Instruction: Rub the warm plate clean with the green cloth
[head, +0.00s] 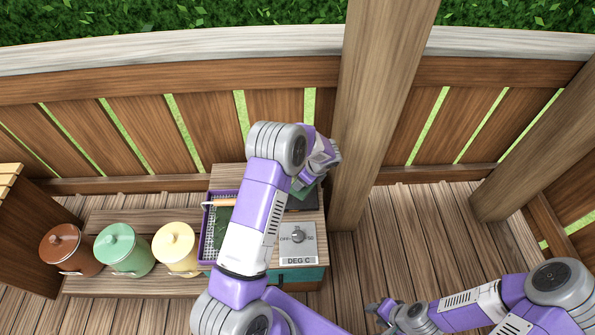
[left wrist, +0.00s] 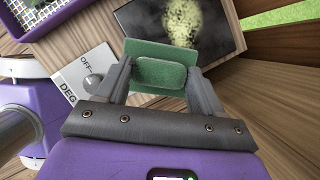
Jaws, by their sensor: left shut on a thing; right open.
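The green cloth (left wrist: 152,54) is a folded pad held between the fingers of my left gripper (left wrist: 160,74), which is shut on it. The warm plate (left wrist: 208,20) is a dark square just beyond the cloth, with a speckled yellowish smear on it. The cloth overlaps the plate's near edge in the left wrist view; I cannot tell whether they touch. My right gripper (head: 376,308) is open and empty, low at the right over the deck.
A control panel with a knob (head: 298,236) and "DEG C" label sits in front of the plate. A purple basket (head: 207,222) stands left of it. Brown, green (head: 122,248) and yellow lidded pots stand further left. A thick wooden post (head: 372,110) rises close behind the right side.

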